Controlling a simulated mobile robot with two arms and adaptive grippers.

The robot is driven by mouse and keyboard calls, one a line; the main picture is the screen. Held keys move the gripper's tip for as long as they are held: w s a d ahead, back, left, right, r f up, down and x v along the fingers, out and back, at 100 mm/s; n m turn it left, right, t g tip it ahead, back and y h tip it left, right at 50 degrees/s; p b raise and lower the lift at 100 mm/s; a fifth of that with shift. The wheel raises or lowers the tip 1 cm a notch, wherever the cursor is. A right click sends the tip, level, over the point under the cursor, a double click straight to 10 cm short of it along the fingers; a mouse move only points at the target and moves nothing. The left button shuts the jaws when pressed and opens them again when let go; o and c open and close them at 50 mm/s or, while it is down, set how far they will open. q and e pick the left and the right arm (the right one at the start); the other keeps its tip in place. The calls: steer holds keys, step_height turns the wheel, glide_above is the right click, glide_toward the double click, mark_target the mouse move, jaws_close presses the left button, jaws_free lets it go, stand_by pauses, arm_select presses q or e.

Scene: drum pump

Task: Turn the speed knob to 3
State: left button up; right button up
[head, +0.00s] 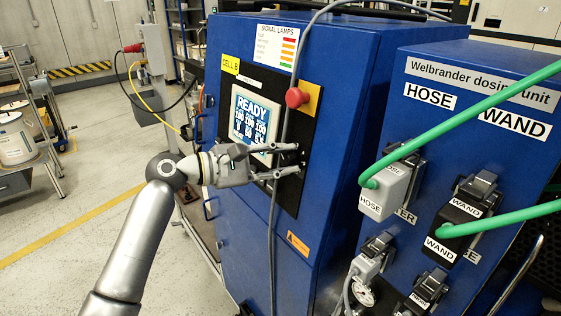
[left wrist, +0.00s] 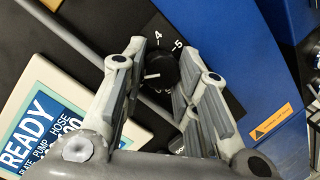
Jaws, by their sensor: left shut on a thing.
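The black speed knob (left wrist: 162,72) is on the dark panel in the left wrist view, between the two fingers of my left gripper (left wrist: 163,58). The fingers close on it from both sides. Its white pointer line points to the left in that view, away from the 4 and 5 printed above it. The mark at the pointer's end is hidden by a finger. In the head view my left gripper (head: 288,160) is at the panel, right of the screen, and the knob is mostly hidden there. My right gripper is not in view.
The screen (head: 254,122) reading READY is beside the gripper. A red button (head: 296,98) on a yellow plate is above. A grey cable (head: 283,125) runs down past the fingers. The dosing unit (head: 420,75) with green hoses stands to the right.

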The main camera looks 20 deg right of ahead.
arm_select(q)
steer(key=m+y, duration=0.1)
steer(key=m, duration=0.4)
steer(key=shift+r+m, duration=0.15)
steer(key=shift+m, duration=0.15)
steer(key=shift+m+y, duration=0.6)
steer(key=shift+m, duration=1.4)
steer(key=o, duration=1)
steer(key=shift+r, duration=0.1)
steer(key=v, duration=1.2)
steer(key=shift+s, duration=0.1)
